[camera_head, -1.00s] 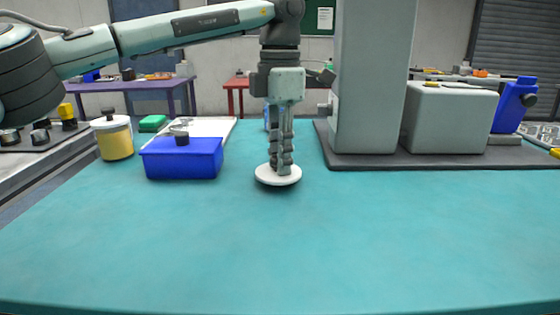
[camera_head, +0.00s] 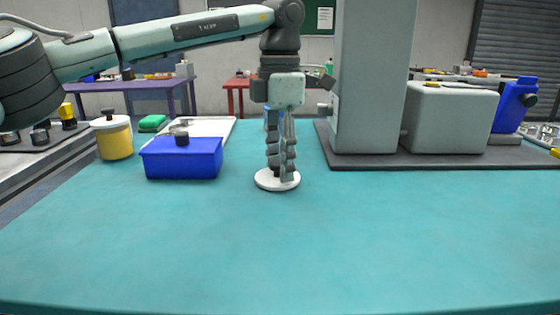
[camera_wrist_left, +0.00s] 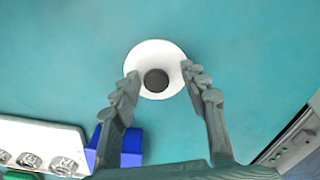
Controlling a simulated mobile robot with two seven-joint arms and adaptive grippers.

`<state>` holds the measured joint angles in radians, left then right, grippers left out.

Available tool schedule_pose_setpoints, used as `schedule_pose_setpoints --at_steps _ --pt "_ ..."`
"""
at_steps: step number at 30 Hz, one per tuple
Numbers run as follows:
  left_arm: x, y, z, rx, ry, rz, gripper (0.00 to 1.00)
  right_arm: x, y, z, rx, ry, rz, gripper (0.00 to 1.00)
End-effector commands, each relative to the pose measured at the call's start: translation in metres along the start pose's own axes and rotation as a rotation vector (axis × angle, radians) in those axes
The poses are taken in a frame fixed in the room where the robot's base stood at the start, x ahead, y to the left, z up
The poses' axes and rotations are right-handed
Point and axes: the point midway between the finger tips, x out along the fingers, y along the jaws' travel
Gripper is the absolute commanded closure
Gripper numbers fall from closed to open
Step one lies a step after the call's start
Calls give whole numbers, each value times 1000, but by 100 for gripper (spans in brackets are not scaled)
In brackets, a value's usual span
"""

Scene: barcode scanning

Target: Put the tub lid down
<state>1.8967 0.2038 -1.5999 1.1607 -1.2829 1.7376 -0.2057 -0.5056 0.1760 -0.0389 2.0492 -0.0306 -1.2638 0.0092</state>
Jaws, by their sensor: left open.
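The tub lid is a white disc (camera_head: 277,180) with a dark knob in its middle. It lies flat on the teal table in the head view, and in the left wrist view the white lid (camera_wrist_left: 150,55) shows with its dark knob. My left gripper (camera_head: 283,176) points straight down over the lid. Its fingers (camera_wrist_left: 158,72) are open, one on each side of the knob and apart from it in the left wrist view. My right gripper is not in view.
A blue lidded box (camera_head: 182,160) and a yellow tub with a white lid (camera_head: 115,138) stand at the left. A white tray (camera_head: 212,126) lies behind the box. A grey machine (camera_head: 366,80) stands at the back right. The front of the table (camera_head: 290,250) is clear.

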Motion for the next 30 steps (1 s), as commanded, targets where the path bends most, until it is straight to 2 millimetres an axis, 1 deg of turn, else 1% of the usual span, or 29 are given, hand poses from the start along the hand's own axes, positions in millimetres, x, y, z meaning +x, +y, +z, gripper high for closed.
schedule_pose_setpoints --at_steps 5,8,12,15,18,21,30 --pt "-32 0 1 0 -4 2 56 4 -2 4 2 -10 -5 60" --pt "-54 0 1 -1 -3 2 56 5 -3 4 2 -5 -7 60" --pt "-84 0 1 0 -2 2 56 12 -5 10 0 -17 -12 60" --pt "-100 0 1 0 -1 1 56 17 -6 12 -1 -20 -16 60" --pt "-111 0 1 0 -1 1 56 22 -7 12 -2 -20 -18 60" --pt "-116 0 0 1 0 0 56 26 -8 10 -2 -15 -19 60" --pt "-118 0 0 1 0 0 56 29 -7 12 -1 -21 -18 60"
